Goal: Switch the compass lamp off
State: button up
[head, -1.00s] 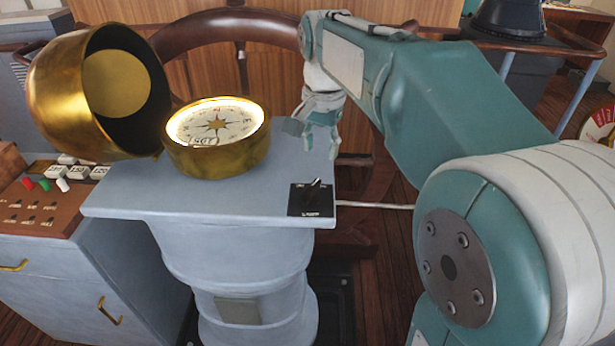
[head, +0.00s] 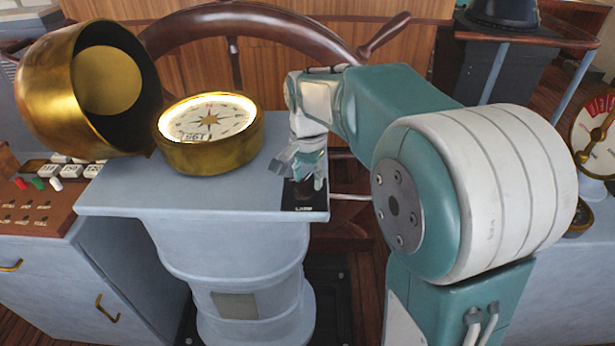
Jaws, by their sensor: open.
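The brass compass (head: 212,150) stands on the grey binnacle top, with its white dial lit by a bright ring of light. The black lamp switch plate (head: 291,207) lies at the front right corner of the binnacle top, with a "LAMP" label at its front edge. My gripper (head: 304,180) points down right over the plate, with its fingers apart and nothing in them. The gripper hides the switch lever and most of the plate. I cannot tell whether a finger touches the lever.
The open brass hood (head: 55,110) tilts at the left of the compass. A wooden steering wheel (head: 260,22) stands behind the binnacle (head: 150,201). A console with switches (head: 35,215) is at the left. A round gauge (head: 597,140) is at the right edge.

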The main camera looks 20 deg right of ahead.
jog(key=shift+f, duration=0.15)
grip_shut()
jog(key=shift+n, duration=0.3)
jog(key=n, duration=0.5)
jog(key=shift+w+a+n, duration=0.2)
jog(key=shift+a+n, duration=0.1)
jog(key=shift+a, duration=0.05)
jog(key=n, duration=0.5)
jog(key=shift+a+n, duration=0.3)
dwell(0.3)
grip_release()
